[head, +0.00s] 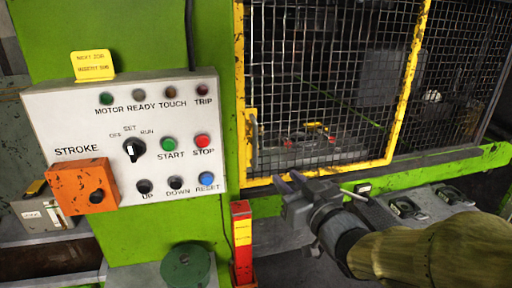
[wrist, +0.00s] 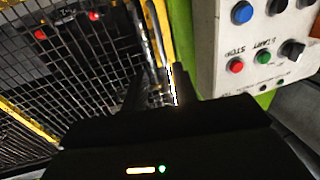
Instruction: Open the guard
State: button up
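The guard (head: 325,75) is a black wire mesh panel in a worn yellow frame on the green press, and it looks shut. An upright handle (head: 254,140) sits at the frame's left edge. My gripper (head: 287,182) is open and empty in the head view, in front of the frame's bottom bar, to the right of and lower than the handle. In the wrist view, the two dark fingers of my gripper (wrist: 157,92) stand apart, with the handle (wrist: 158,45) beyond them. I cannot tell whether they touch anything. The mesh (wrist: 75,85) fills the left there.
A white control panel (head: 45,110) with buttons and an orange box (head: 70,183) stands left of the guard; it is close on the right in the wrist view (wrist: 215,75).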

jog(key=p, duration=0.9)
send_near(256, 148)
jog(key=shift+s+d+r, duration=0.25)
jog(key=shift+s, duration=0.4)
jog(key=shift+w+p, duration=0.15)
jog(key=shift+p, duration=0.55)
jog(key=p+x, duration=0.5)
jog(key=x, duration=0.6)
jog(key=shift+w+a+f+p, duration=0.15)
jog(key=shift+w+f+p, duration=0.05)
jog(key=shift+w+p, duration=0.2)
grip_shut()
